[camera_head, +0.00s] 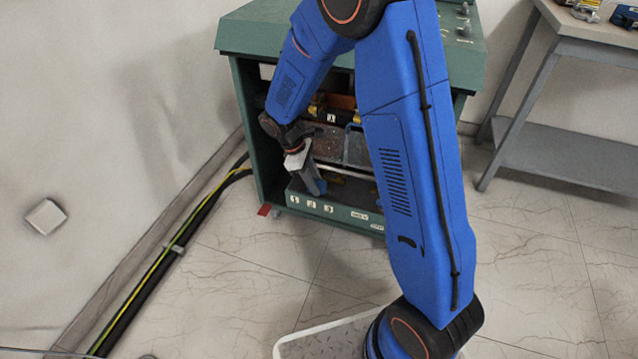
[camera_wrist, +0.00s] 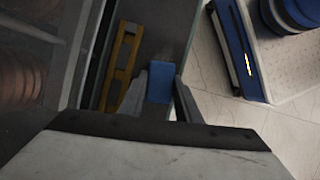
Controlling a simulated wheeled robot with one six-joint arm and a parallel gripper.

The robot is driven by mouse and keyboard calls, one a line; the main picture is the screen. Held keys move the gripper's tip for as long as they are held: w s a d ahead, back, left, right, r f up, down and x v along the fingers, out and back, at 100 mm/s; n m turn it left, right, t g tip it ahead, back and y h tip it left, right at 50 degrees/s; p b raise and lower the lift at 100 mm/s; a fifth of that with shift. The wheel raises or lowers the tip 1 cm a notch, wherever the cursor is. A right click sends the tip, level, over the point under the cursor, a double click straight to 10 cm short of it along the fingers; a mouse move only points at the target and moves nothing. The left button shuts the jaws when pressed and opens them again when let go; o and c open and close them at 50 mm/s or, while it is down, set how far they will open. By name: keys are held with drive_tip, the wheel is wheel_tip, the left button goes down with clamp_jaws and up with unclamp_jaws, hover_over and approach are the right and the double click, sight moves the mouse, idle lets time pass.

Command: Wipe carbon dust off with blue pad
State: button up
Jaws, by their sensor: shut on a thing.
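My gripper (camera_head: 312,181) reaches into the open front of the green cabinet (camera_head: 350,222), low on its left side. In the wrist view my gripper (camera_wrist: 160,92) is shut on a blue pad (camera_wrist: 160,80), which sits between the two grey fingers. In the head view the pad cannot be made out. The pad is just above or on a surface at the cabinet's lower edge; contact cannot be told. A yellow slotted bar (camera_wrist: 122,66) lies left of the pad. I cannot make out carbon dust clearly.
Copper-coloured coils (camera_wrist: 22,80) show at left in the wrist view. A grey workbench (camera_head: 565,128) stands at the right. Black and yellow-green cables (camera_head: 150,280) run along the left wall. The tiled floor (camera_head: 250,260) before the cabinet's left side is clear.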

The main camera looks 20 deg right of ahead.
sight(335, 191)
drive_tip(key=shift+w+a+r, duration=0.1)
drive_tip(key=shift+w+a, duration=0.8)
drive_tip(key=shift+a, duration=0.3)
drive_tip(key=shift+w+a, duration=0.85)
drive_tip(key=shift+a, duration=0.35)
drive_tip(key=shift+w, duration=0.1)
drive_tip(key=shift+w+d, duration=0.45)
drive_tip(key=shift+w, duration=0.1)
drive_tip(key=shift+s+d, duration=0.1)
drive_tip(key=shift+d, duration=0.05)
drive_tip(key=shift+s+d, duration=0.7)
drive_tip(key=shift+d, duration=0.3)
drive_tip(key=shift+s+d, duration=0.8)
drive_tip(key=shift+d, duration=0.3)
drive_tip(key=shift+s+d, duration=0.8)
drive_tip(key=shift+d, duration=0.3)
drive_tip(key=shift+s+d, duration=0.8)
drive_tip(key=shift+d, duration=0.3)
